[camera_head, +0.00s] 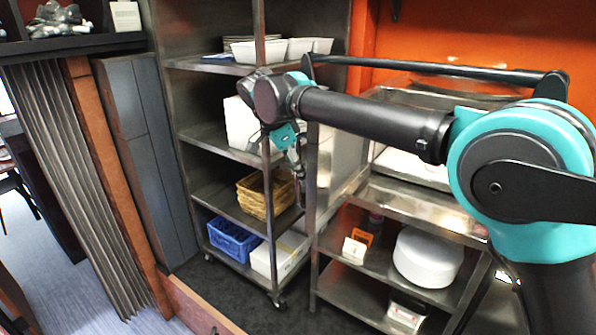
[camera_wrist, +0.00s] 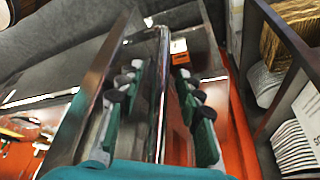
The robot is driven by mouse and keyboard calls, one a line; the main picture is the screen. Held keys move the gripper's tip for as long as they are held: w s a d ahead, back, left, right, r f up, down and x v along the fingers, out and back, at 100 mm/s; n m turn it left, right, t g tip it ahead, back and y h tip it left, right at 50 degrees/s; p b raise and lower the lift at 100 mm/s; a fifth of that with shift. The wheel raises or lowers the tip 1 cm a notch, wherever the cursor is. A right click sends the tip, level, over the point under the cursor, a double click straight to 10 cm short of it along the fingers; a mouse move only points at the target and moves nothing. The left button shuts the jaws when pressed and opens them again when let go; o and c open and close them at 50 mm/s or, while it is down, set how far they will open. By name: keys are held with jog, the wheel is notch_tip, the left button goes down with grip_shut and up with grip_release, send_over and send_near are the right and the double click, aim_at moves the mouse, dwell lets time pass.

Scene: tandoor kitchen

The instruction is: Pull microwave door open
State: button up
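The microwave (camera_head: 440,92) is a steel-topped box on the steel table, partly hidden behind my arm. A silver panel (camera_head: 342,160) at its left looks like its door, but I cannot tell surely how far it stands open. In the wrist view a chrome handle bar (camera_wrist: 163,75) runs upright in front of a dark, glossy surface. My gripper (camera_head: 298,165) is beside the panel's left edge. In the wrist view its teal and black fingers (camera_wrist: 160,85) stand on either side of the bar, with gaps visible. Contact with the bar is not visible.
A steel shelf rack stands close left of my gripper, with a wicker basket (camera_head: 262,194), a blue crate (camera_head: 232,238) and white dishes (camera_head: 284,48). A round white container (camera_head: 428,256) sits under the table. Dark floor is free in front of the rack.

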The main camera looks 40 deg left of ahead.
jog(key=v, duration=1.2)
jog(key=shift+d, duration=0.1)
dwell(0.5)
